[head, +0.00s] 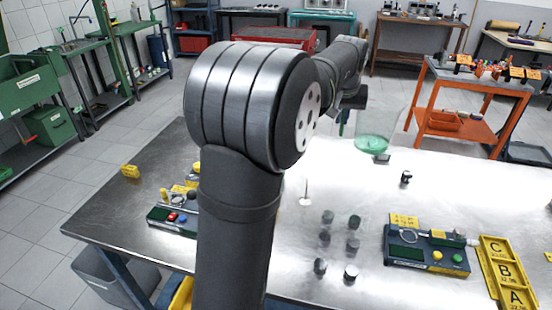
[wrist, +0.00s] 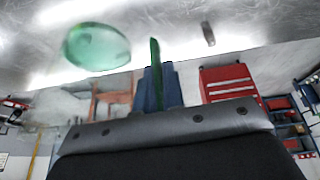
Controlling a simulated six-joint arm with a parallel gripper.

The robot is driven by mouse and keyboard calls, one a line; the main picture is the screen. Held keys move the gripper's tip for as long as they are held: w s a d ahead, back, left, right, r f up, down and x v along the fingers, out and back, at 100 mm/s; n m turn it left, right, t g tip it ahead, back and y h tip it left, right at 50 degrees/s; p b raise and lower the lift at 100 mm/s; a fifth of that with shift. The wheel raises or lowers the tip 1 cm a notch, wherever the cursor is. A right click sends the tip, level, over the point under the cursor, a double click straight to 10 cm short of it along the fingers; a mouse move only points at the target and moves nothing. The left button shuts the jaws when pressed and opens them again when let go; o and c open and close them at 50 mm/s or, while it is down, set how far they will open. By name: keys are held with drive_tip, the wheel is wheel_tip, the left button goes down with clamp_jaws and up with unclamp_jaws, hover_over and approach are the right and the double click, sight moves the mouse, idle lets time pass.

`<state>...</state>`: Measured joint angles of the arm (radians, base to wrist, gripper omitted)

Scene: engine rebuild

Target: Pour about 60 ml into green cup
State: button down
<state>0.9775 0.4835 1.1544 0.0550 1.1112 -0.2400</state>
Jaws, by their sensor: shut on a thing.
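A clear vessel with a green bottom part (head: 372,144) is right of my gripper (head: 345,116) in the head view, over the far part of the bright table. In the wrist view this vessel (wrist: 97,47) is at upper left, its green end toward the table and its clear body faint below. My gripper (wrist: 157,85) has its blue fingers closed around a thin green piece (wrist: 154,52), which looks like the vessel's handle; the join is not clear. The vessel looks roughly upright. I cannot make out a separate green cup; my arm hides the table's middle.
Several small dark cylinders (head: 353,245) stand mid-table. A control box (head: 425,250) and yellow A-B-C tray (head: 505,275) are at right, another button box (head: 172,220) at left. A small black-and-white piece (head: 406,177) stands behind. An orange cart (head: 465,105) is beyond the table.

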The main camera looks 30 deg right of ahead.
drive_tip(key=w+a+m, duration=0.1)
drive_tip(key=w+a, duration=0.5)
drive_tip(key=w, duration=0.5)
drive_tip(key=w+a, duration=0.6)
drive_tip(key=w, duration=0.4)
drive_tip(key=w+a+m, duration=0.2)
drive_tip(key=w+a, duration=1.2)
drive_tip(key=a, duration=0.3)
wheel_tip(320, 180, down, 15)
drive_tip(key=shift+s+r+g+h, duration=0.15)
drive_tip(key=shift+s+g+h, duration=0.15)
drive_tip(key=shift+g, duration=0.1)
drive_tip(key=shift+d, duration=0.1)
